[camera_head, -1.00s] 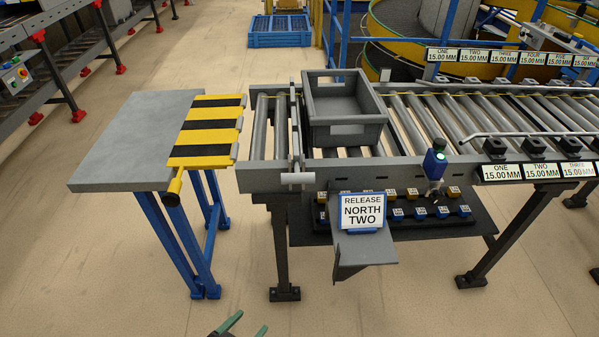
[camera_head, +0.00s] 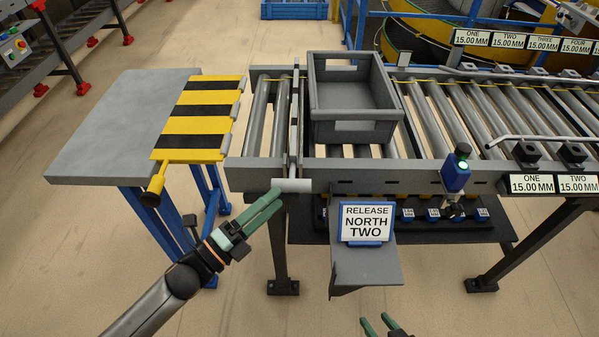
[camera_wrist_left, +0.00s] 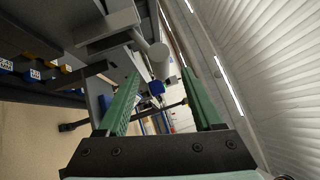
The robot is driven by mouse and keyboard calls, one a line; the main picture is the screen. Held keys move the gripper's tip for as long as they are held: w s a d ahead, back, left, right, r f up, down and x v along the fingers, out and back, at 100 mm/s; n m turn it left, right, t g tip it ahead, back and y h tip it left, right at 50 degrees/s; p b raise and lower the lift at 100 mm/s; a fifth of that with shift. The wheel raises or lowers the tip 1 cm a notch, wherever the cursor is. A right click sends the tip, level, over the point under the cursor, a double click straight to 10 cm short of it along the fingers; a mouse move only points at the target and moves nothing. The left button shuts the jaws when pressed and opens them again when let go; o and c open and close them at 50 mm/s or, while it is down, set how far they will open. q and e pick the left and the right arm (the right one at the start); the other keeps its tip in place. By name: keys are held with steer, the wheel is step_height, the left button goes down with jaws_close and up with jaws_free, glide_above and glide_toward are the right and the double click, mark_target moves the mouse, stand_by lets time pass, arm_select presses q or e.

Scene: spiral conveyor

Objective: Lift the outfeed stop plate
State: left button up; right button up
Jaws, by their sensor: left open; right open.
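The stop plate (camera_head: 296,120) looks like the thin grey upright plate across the rollers at the conveyor's left end. A pale grey cylindrical handle (camera_head: 292,185) sticks out at its near end. My left gripper (camera_head: 276,196) is open, its green fingertips right at the handle's left end. In the left wrist view the handle's round end (camera_wrist_left: 158,54) shows ahead, between the lines of the open fingers; contact cannot be told. My right gripper (camera_head: 375,322) is open and empty at the bottom edge, below the conveyor. A grey crate (camera_head: 354,126) sits on the rollers just right of the plate.
A yellow-black striped flap (camera_head: 200,124) with a yellow handle (camera_head: 155,184) lies beside the grey table (camera_head: 110,135) at left. A sign reading RELEASE NORTH TWO (camera_head: 366,222) stands on a grey shelf (camera_head: 368,270). A blue post device (camera_head: 456,172) is at the front rail.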

mark_target(290, 185)
arm_select(q)
steer(key=x, duration=0.8)
steer(key=shift+w+d+p, duration=0.25)
steer(key=shift+w+p, duration=0.1)
jaws_close()
steer(key=shift+r, duration=0.15)
stand_by(0.8)
